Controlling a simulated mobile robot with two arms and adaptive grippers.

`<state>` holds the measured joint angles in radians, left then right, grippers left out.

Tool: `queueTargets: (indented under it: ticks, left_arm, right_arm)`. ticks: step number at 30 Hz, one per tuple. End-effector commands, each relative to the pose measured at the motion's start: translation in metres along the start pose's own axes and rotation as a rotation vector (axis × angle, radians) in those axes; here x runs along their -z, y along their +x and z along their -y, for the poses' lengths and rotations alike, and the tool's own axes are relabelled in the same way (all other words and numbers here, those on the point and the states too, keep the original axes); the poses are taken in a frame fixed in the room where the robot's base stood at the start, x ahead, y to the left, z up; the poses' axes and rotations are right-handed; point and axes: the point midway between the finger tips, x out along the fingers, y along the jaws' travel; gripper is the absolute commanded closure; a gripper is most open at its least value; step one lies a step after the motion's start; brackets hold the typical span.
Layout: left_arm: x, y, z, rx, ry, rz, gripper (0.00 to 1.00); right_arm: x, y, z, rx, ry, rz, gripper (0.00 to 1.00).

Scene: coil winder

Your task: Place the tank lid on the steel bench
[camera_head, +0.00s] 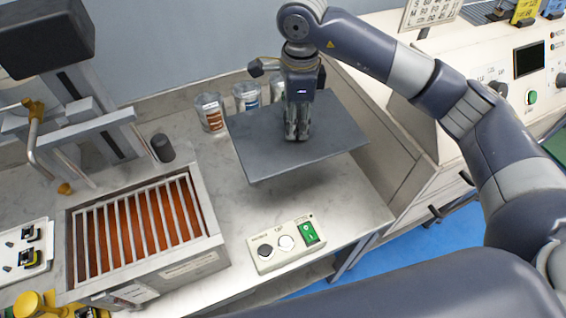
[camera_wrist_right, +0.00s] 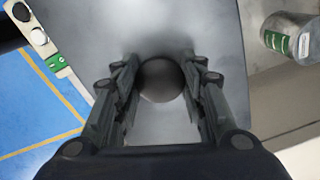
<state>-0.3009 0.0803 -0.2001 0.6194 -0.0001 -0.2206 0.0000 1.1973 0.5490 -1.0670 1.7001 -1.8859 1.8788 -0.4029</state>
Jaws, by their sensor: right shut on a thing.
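The tank lid (camera_head: 325,155) is a flat dark grey plate with a round dark knob (camera_wrist_right: 161,80). My right gripper (camera_head: 297,134) is shut on the knob, with its fingers on either side of it in the right wrist view (camera_wrist_right: 161,95). The lid is level or nearly so, over the right part of the pale steel bench (camera_head: 350,208). I cannot tell how large the gap beneath it is. The open tank (camera_head: 205,245), with orange liquid under a bar grating, stands left of the lid. My left gripper is not in view.
Several labelled cans (camera_head: 210,112) stand behind the lid. A control box (camera_head: 285,243) with a green switch sits in front of it, near the bench's front edge. A dark cylinder (camera_head: 163,148) stands behind the tank. Bench surface shows between tank and lid.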

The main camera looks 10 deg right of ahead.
Motion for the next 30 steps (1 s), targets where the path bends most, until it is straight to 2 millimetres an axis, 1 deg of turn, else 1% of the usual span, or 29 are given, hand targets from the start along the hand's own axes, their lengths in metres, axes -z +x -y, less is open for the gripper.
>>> queueTargets:
  ticks: [5,18,24,28,30]
  left_arm:
    - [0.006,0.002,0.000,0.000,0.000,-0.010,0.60]
    - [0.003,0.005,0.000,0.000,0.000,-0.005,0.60]
    - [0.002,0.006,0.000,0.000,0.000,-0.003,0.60]
    - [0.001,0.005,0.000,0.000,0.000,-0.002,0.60]
    - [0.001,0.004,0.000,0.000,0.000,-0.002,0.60]
  right_arm:
    - [-0.009,0.011,0.007,-0.005,0.261,0.001,1.00]
    - [-0.026,0.043,0.019,-0.016,0.892,-0.011,1.00]
    - [-0.030,0.052,0.021,-0.019,1.078,-0.019,1.00]
    - [-0.032,0.056,0.021,-0.020,1.133,-0.021,1.00]
    - [-0.032,0.064,0.021,-0.022,1.147,-0.023,1.00]
